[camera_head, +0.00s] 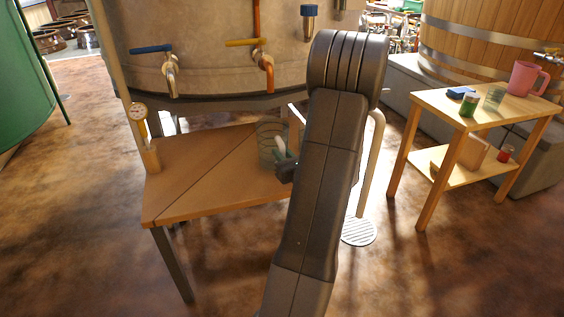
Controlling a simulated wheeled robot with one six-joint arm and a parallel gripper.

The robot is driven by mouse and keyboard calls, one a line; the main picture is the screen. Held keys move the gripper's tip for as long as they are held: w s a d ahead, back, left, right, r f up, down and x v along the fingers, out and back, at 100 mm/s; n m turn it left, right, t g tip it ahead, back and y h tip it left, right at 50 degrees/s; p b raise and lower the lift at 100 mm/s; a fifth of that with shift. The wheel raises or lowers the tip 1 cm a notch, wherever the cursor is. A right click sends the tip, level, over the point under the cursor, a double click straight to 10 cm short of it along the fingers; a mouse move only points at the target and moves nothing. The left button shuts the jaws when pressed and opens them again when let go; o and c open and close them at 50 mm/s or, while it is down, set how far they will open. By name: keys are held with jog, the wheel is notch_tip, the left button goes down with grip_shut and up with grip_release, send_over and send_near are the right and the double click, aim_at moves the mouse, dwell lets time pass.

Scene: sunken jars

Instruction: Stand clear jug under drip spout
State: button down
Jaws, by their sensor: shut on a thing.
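A clear jug (267,131) with faint horizontal rings shows over the right part of the wooden bench (200,179), below the big vat. My gripper (281,151) is shut on the jug's near right side; my own arm hides part of the grip. The jug looks upright; I cannot tell whether its base touches the bench. Above are a copper spout (267,75) with an orange handle and a silver tap (171,76) with a blue handle. The jug is below and near the copper spout. I cannot tell which is the drip spout.
A side table (442,104) at right holds a pink jug (526,79), a clear glass (494,97), a green jar (468,104) and a blue block (460,92). A gauge post (141,125) stands at the bench's left corner. The bench's left part is clear.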

jog(key=shift+f, duration=0.95)
jog(key=c, duration=1.3)
grip_release()
jog(key=shift+c, duration=0.2)
jog(key=shift+s+d+r, duration=0.2)
jog(key=shift+s, duration=0.05)
jog(key=p+v, duration=0.1)
jog(key=v, duration=1)
jog(key=shift+p, duration=0.4)
jog(key=shift+s, duration=0.15)
